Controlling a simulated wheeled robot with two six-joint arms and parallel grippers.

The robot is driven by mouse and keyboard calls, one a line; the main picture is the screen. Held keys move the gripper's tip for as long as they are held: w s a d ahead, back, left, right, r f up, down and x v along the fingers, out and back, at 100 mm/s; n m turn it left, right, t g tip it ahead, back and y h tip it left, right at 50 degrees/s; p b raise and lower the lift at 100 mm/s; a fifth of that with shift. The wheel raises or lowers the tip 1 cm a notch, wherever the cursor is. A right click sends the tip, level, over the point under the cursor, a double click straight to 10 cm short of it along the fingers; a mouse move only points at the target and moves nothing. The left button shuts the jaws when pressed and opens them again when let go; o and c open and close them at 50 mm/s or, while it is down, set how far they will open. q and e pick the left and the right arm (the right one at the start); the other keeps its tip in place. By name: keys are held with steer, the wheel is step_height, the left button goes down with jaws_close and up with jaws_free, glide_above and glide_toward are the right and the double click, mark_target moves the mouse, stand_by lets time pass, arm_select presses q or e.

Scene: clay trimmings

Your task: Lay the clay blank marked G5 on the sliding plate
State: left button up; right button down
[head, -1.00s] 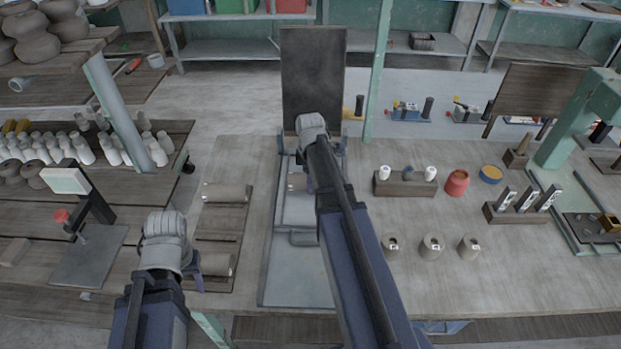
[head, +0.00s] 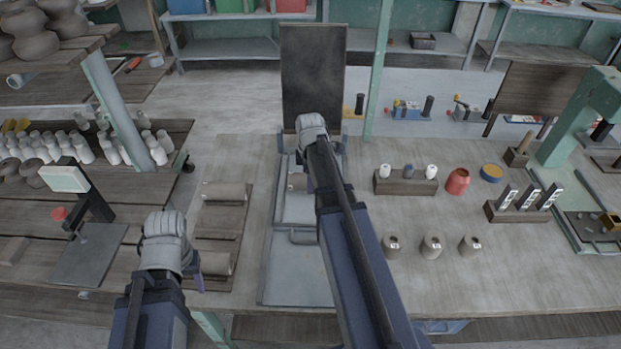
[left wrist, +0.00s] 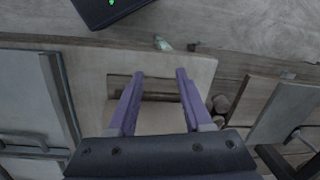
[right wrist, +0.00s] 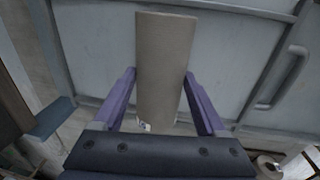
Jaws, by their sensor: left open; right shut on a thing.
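My right gripper (right wrist: 160,80) is shut on a grey-brown clay blank (right wrist: 163,60), with one finger on each side of it. A small white mark with dark print shows at the blank's near end; I cannot read it. Behind the blank is the grey sliding plate (right wrist: 225,50) with a bar handle. I cannot tell whether the blank touches it. My left gripper (left wrist: 158,76) is open and empty above a wooden board (left wrist: 195,65) with a dark recess.
Two clay rolls (head: 225,191) lie on the boards left of the plate. Several short clay cylinders (head: 431,247), a red jar (head: 457,181) and a wooden rack (head: 405,186) stand to the right. A dark upright panel (head: 313,75) stands behind the plate.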

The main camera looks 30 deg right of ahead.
arm_select(q)
steer(key=shift+f, duration=0.15)
arm_select(e)
steer(key=shift+f, duration=0.1)
jaws_free()
stand_by(0.3)
steer(key=r+p, duration=0.5)
steer(key=s+r+p, duration=0.1)
steer(key=r+p, duration=0.1)
steer(key=r, duration=0.1)
steer(key=shift+a+p, duration=0.25)
steer(key=shift+p, duration=0.1)
arm_select(q)
step_height(320, 180, up, 8)
arm_select(e)
steer(key=shift+f, duration=0.1)
arm_select(q)
steer(key=shift+f, duration=0.15)
